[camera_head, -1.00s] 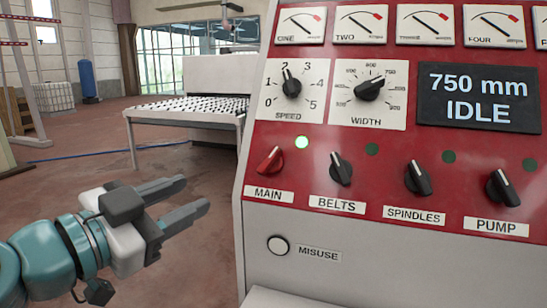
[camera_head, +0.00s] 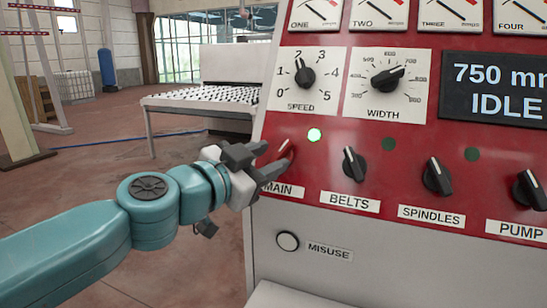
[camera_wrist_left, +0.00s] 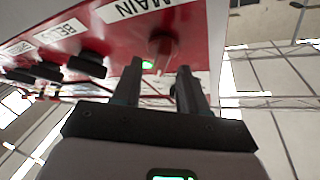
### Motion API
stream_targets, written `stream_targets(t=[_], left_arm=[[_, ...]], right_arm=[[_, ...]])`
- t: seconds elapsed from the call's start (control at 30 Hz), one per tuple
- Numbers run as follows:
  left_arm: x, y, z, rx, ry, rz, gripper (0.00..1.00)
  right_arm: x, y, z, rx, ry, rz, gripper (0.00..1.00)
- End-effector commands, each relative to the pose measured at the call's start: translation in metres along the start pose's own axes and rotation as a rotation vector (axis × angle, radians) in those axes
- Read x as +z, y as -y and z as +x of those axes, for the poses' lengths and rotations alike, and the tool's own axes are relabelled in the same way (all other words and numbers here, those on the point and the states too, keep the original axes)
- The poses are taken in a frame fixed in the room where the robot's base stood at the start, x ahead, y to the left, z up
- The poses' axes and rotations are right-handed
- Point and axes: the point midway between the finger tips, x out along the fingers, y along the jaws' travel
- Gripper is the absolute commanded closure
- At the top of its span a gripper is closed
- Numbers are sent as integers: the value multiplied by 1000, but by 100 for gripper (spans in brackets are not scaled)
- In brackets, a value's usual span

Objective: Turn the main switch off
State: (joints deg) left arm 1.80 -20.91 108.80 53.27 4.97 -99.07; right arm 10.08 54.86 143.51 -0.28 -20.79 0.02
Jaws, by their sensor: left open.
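The red main switch (camera_head: 285,149) is on the red panel above the MAIN label (camera_head: 280,189). Its pointer tilts up and to the right in the head view, and my fingers partly hide it. My left gripper (camera_head: 275,160) is open at the switch, its fingertips close to the knob. In the left wrist view the red switch (camera_wrist_left: 162,44) lies just past the gap between the two fingers of the open gripper (camera_wrist_left: 160,72). I cannot tell whether a finger touches it. My right gripper is out of view.
A green lamp (camera_head: 315,135) glows beside the switch. The black BELTS knob (camera_head: 354,164), SPINDLES knob (camera_head: 437,176) and PUMP knob (camera_head: 531,190) sit to the right. The display (camera_head: 497,90) reads IDLE. The MISUSE button (camera_head: 288,241) is below.

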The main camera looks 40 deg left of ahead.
Motion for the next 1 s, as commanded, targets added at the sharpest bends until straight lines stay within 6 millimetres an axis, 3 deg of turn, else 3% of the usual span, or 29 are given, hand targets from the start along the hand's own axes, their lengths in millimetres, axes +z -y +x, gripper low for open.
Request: stream_targets(t=[0.2,0.47,0.53,0.6,0.63,1.0], left_arm=[[0,0,21,0,-1,0,57],[0,1,23,-1,-1,0,57],[0,1,23,-1,-1,0,74],[0,1,23,-1,-1,0,96],[0,1,23,-1,-1,0,100],[0,0,23,-20,2,-31,100]], right_arm=[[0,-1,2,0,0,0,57],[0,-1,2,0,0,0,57],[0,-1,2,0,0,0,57],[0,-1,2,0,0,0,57],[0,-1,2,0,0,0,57],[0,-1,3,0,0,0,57]])
